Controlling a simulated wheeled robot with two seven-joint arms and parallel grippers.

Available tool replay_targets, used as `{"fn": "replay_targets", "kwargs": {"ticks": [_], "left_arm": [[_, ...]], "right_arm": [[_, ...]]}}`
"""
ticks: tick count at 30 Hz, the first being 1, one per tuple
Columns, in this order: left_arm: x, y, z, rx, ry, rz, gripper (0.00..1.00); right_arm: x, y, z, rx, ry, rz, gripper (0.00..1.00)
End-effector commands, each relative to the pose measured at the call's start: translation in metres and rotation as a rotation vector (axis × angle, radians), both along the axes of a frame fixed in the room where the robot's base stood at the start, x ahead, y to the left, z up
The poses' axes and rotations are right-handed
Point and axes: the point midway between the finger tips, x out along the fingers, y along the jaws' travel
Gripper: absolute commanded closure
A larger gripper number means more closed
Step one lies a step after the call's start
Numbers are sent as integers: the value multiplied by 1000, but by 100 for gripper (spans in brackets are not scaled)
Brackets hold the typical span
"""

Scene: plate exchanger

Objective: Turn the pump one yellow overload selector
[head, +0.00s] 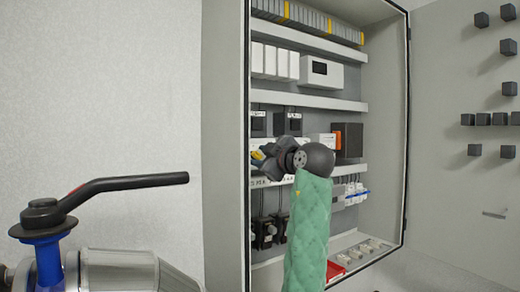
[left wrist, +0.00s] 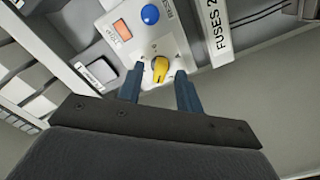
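The yellow selector knob (left wrist: 160,69) shows in the left wrist view on the face of a light grey overload module (left wrist: 172,44). A blue button (left wrist: 150,14) and an orange one (left wrist: 122,30) sit above it on that face. My left gripper (left wrist: 159,82) is open, with one blue-grey finger on each side of the knob. Gaps show between knob and fingers; I cannot tell the remaining depth. In the head view my left gripper (head: 262,162) is at the cabinet's middle row and hides most of the module. My right gripper is not in view.
The open cabinet (head: 359,100) holds rows of breakers, relays and terminals. A label strip (left wrist: 217,28) reading FUSES lies right of the module in the wrist view. A black-handled valve (head: 120,184) and metal pipe stand at the left. The cabinet door (head: 455,170) is at the right.

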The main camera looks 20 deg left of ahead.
Motion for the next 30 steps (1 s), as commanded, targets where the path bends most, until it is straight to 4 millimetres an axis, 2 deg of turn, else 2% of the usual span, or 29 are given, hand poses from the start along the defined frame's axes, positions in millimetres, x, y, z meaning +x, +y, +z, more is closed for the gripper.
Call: {"fn": "replay_targets", "kwargs": {"ticks": [3,13,14,19,30], "left_arm": [[4,5,1,1,0,1,65],[6,8,-1,-1,-1,0,65],[6,8,-1,-1,-1,0,66],[6,8,-1,0,0,0,100],[6,8,-4,29,40,0,100]], "right_arm": [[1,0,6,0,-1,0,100],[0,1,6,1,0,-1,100],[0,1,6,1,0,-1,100],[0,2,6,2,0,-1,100],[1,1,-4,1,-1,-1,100]]}}
